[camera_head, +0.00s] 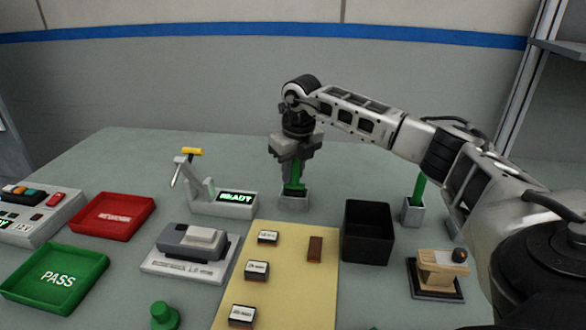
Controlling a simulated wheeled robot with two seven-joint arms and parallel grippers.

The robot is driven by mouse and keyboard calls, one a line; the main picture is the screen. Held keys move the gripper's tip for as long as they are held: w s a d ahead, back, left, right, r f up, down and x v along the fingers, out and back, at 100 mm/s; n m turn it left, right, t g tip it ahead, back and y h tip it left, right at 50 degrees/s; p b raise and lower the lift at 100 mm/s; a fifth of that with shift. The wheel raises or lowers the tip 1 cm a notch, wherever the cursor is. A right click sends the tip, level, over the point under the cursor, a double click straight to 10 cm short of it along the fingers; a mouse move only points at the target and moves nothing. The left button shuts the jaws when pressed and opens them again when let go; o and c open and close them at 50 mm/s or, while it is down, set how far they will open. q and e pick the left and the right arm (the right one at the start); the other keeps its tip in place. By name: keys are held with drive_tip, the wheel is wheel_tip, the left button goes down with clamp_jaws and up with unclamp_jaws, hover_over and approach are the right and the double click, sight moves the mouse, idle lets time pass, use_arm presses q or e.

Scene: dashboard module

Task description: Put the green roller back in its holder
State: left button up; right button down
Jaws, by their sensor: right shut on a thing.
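My right gripper (296,165) points down at the back middle of the table and is shut on the green roller (295,183). The roller is upright, its top hidden between the fingers. Its lower end meets the top of a small grey holder (293,203); I cannot tell how far inside it sits. A second green upright piece (419,188) stands in another grey holder (412,213) at the right, partly behind my arm. My left gripper is not in view.
A black bin (367,254) stands right of a yellow mat (280,295) with several small blocks. A grey device with a READY display (236,198) stands close left of the holder. Red (103,231) and green (32,291) trays lie at the left. A wooden fixture (437,281) is at the right.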

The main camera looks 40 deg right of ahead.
drive_tip(key=shift+f+b, duration=0.45)
drive_tip(key=shift+f, duration=0.45)
drive_tip(key=c, duration=1.2)
unclamp_jaws()
drive_tip(key=shift+o, duration=0.2)
wheel_tip(320, 180, up, 16)
drive_tip(key=s, duration=0.2)
drive_tip(key=shift+s+a+b, duration=0.15)
drive_tip(key=shift+s+b, duration=0.1)
drive_tip(key=shift+b, duration=0.1)
drive_tip(key=shift+f, duration=0.15)
